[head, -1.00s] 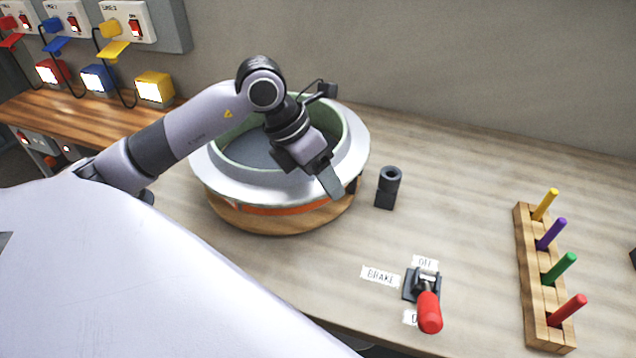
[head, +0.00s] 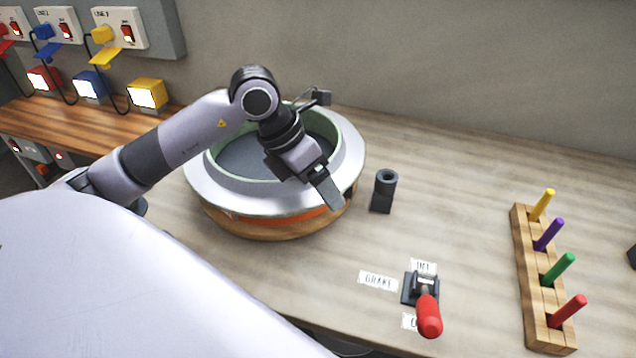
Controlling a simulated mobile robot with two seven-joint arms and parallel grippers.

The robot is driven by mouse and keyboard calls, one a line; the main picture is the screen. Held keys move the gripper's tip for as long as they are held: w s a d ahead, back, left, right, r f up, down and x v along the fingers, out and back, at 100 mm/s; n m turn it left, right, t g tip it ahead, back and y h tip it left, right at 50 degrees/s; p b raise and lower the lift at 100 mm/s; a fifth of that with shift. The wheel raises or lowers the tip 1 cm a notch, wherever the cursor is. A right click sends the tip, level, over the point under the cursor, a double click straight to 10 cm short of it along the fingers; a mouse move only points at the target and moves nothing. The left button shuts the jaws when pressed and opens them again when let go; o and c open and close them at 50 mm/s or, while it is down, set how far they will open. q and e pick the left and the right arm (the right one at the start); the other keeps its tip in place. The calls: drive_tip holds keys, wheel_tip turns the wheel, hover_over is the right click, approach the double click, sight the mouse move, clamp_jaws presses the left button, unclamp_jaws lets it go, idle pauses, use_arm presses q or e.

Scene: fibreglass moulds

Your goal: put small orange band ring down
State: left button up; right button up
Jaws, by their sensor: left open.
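An orange band (head: 285,220) shows as a thin strip around the front of a round mould, between its pale flange (head: 222,197) and its wooden base (head: 262,231). Its back is hidden. My left gripper (head: 332,196) is open at the right front edge of the mould, its finger pointing down beside the flange and in front of the band's right end. I cannot tell whether it touches the band. My right gripper is out of view.
A dark hollow post (head: 384,191) stands just right of the mould. A red-handled brake lever (head: 428,315) is at the front. A wooden rack (head: 530,290) with coloured pegs stands at the right. The table between is clear.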

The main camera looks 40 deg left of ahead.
use_arm(q)
drive_tip(key=v, duration=1.2)
drive_tip(key=shift+f, duration=0.1)
